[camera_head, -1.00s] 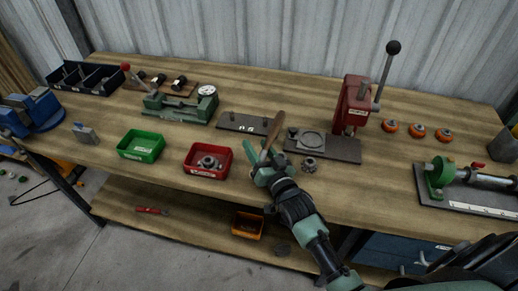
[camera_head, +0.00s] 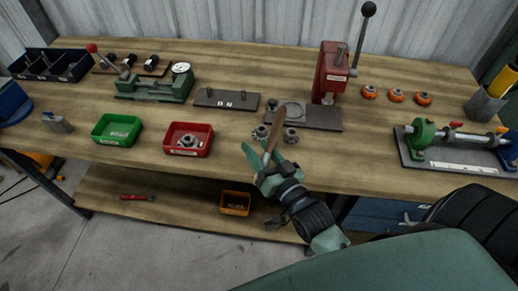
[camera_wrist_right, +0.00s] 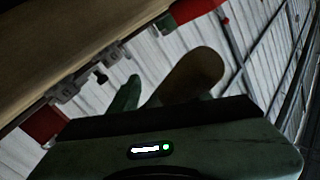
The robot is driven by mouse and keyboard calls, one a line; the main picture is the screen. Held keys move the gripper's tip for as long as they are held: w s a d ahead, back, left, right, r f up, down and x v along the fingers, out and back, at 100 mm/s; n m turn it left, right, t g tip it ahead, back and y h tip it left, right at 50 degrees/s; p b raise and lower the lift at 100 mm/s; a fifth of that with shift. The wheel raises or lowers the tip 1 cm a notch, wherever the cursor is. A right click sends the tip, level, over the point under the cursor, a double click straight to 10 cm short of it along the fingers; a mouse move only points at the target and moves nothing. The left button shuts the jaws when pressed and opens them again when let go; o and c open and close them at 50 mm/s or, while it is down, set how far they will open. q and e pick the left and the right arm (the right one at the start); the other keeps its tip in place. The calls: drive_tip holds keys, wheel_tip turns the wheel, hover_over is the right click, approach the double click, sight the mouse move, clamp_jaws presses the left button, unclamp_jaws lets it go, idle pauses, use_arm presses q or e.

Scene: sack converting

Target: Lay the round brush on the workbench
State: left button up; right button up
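My right gripper (camera_head: 268,167) is at the front edge of the workbench (camera_head: 345,170). Its fingers are around a slim brown wooden piece that points up and away, which I take to be the round brush (camera_head: 272,138). No bristles can be made out; the lower end is hidden by the gripper. In the right wrist view the brown piece (camera_wrist_right: 192,75) has a broad rounded end beside a green finger (camera_wrist_right: 125,95). My left gripper is not in view.
Two small metal ring parts (camera_head: 291,136) lie just behind the gripper. A red bin (camera_head: 173,151) and green bin (camera_head: 104,140) stand left, a red press (camera_head: 329,75) behind right, and a green clamp fixture (camera_head: 421,135) at right.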

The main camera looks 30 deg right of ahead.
sight(270, 165)
drive_tip(key=o, duration=1.2)
drive_tip(key=shift+c, duration=0.2)
drive_tip(key=s, duration=0.2)
drive_tip(key=s+b, duration=0.1)
drive_tip(key=s, duration=0.3)
drive_tip(key=shift+s+d+f, duration=0.15)
drive_tip(key=shift+s+d, duration=0.15)
drive_tip(key=shift+s, duration=0.55)
